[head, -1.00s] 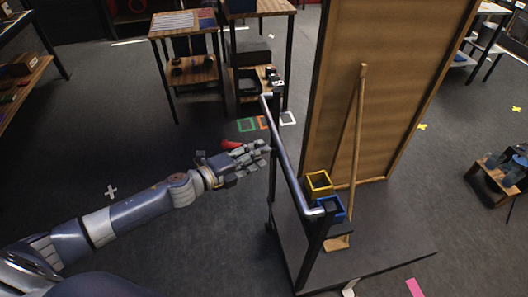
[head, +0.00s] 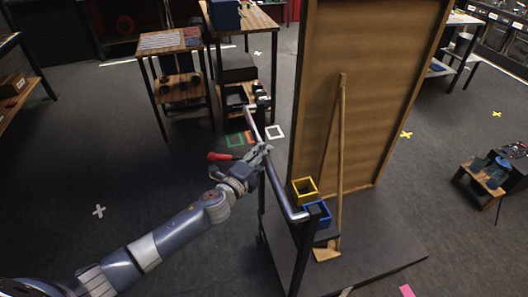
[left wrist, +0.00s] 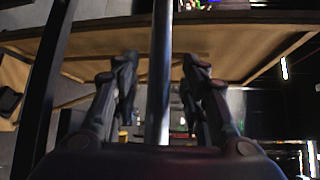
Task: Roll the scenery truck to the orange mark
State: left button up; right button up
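The scenery truck is a dark wheeled platform (head: 385,262) carrying a tall wooden panel (head: 350,60), a wooden brace and a metal push rail (head: 281,185). My left gripper (head: 262,152) is at the far part of the rail. In the left wrist view the rail (left wrist: 162,70) runs between the spread fingers of the left gripper (left wrist: 162,95), with gaps on both sides. The orange mark (head: 248,137) is a small floor outline beyond the gripper, partly hidden by the rail. My right gripper is not in view.
Green (head: 235,139) and white (head: 274,132) outlines flank the orange mark. A red-tipped handle (head: 219,156) shows beside my left gripper; its attachment is unclear. Yellow (head: 305,190) and blue (head: 317,214) boxes sit by the rail. Shelf tables (head: 175,85) stand behind the marks.

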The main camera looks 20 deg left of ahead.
pick_arm(q)
jog(key=shift+x, duration=1.2)
jog(key=shift+c, duration=0.6)
grip_shut()
jog(key=shift+w+d, duration=0.55)
jog(key=shift+d, duration=0.35)
jog(key=shift+o, duration=0.6)
grip_release()
jog(key=shift+d, duration=0.1)
jog(key=v, duration=1.2)
jog(key=shift+a, duration=0.3)
